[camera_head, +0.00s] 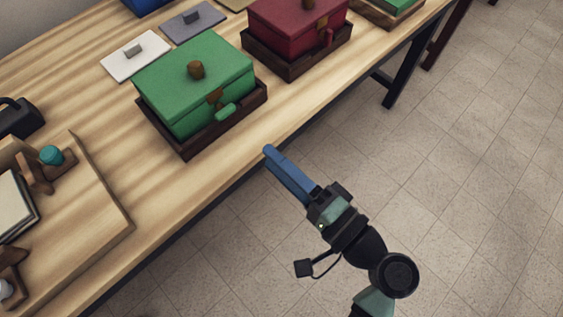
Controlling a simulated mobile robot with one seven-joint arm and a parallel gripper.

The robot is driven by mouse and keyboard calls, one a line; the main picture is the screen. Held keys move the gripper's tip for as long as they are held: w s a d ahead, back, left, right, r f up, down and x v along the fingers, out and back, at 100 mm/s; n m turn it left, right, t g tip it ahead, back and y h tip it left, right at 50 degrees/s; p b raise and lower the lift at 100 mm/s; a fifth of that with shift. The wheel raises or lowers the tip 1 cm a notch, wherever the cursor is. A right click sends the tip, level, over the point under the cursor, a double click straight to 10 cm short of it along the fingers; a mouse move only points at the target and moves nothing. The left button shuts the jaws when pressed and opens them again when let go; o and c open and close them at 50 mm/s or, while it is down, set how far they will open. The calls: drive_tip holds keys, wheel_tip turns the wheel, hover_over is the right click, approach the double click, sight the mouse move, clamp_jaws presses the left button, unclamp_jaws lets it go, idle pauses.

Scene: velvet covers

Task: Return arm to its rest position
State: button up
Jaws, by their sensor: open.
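My gripper (270,151) has blue fingers and points up and left in the head view. It hangs over the floor beside the table's front edge, and nothing shows in it. The sensor-side of the fingers is seen from above, so the gap between them is hard to make out. My arm reaches up from the bottom right. The wooden table (95,122) runs diagonally across the picture. A green box (200,85) with a brown knob sits in a dark wooden tray (219,125), apart from my gripper.
A red box (292,30) sits in another dark tray (300,63) farther back. A white plate (136,55) and a grey plate (194,23), each with a grip, lie behind the green box. A wooden board (100,205) with a teal ball (52,155) is at left. Tiled floor (450,190) is clear at right.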

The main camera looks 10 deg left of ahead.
drive_tip(key=shift+s+d, duration=0.25)
drive_tip(key=shift+d, duration=0.05)
idle(0.4)
drive_tip(key=w+d+r+n+t+h, duration=0.1)
drive_tip(key=w+r+n+t+h, duration=0.25)
drive_tip(key=w+r, duration=0.55)
drive_tip(key=w+d+r+n+t+h, duration=0.1)
drive_tip(key=w+r+n+t+h, duration=0.4)
drive_tip(key=r, duration=0.8)
drive_tip(key=s+d+r+m+t+h, duration=0.1)
drive_tip(key=s+r+t+h, duration=0.4)
drive_tip(key=r, duration=0.9)
drive_tip(key=s+r+t+h, duration=0.1)
drive_tip(key=s+r+t, duration=0.45)
drive_tip(key=r, duration=0.85)
wheel_tip(320, 180, up, 16)
drive_tip(key=g+p, duration=0.2)
drive_tip(key=p, duration=1.5)
drive_tip(key=shift+w+g, duration=0.15)
drive_tip(key=shift+g, duration=0.15)
